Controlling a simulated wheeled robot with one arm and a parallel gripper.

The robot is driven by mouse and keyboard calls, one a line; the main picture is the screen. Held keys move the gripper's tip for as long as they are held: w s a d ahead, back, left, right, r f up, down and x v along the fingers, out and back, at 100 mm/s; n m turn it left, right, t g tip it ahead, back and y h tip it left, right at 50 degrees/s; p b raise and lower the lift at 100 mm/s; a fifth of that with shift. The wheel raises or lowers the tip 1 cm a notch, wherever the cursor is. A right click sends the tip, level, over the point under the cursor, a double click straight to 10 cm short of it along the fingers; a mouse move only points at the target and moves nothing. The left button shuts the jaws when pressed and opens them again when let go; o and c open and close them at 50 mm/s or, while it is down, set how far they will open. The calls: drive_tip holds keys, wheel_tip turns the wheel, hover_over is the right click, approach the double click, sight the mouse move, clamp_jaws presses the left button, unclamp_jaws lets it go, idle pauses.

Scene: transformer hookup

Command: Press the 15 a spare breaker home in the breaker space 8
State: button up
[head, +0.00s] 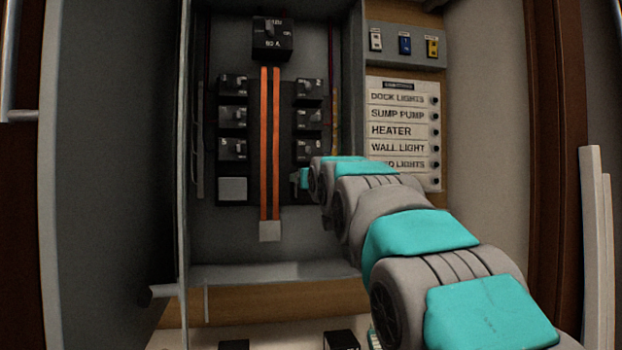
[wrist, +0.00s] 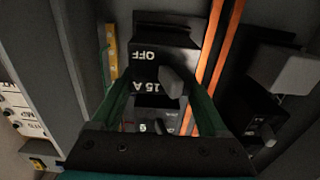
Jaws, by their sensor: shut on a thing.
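The 15 A spare breaker (wrist: 158,62) is a black block with a grey toggle, marked OFF and 15 A, in the wrist view. My gripper (wrist: 160,88) is shut on it, one green finger along each side. In the head view my gripper (head: 301,179) is at the lower end of the right breaker column, just under breaker 6 (head: 308,150). My arm hides breaker space 8 and the held breaker there. I cannot tell whether the breaker's back touches the panel or sits fully in.
The grey panel box (head: 215,245) holds two columns of black breakers beside orange bus bars (head: 270,140). A main breaker (head: 272,40) is above. A grey blank (head: 233,189) is at the lower left. The box's right wall and label board (head: 400,130) are close to my arm.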

drive_tip(key=shift+p+x, duration=0.35)
drive_tip(key=shift+x, duration=0.75)
drive_tip(key=o, duration=1.3)
drive_tip(key=shift+s, duration=0.1)
drive_tip(key=shift+b+v, duration=0.95)
drive_tip(key=shift+v, duration=1.5)
drive_tip(key=shift+s+d+b, duration=0.1)
drive_tip(key=shift+b, duration=0.2)
drive_tip(key=shift+b+v, duration=0.45)
drive_tip(key=shift+v, duration=3.35)
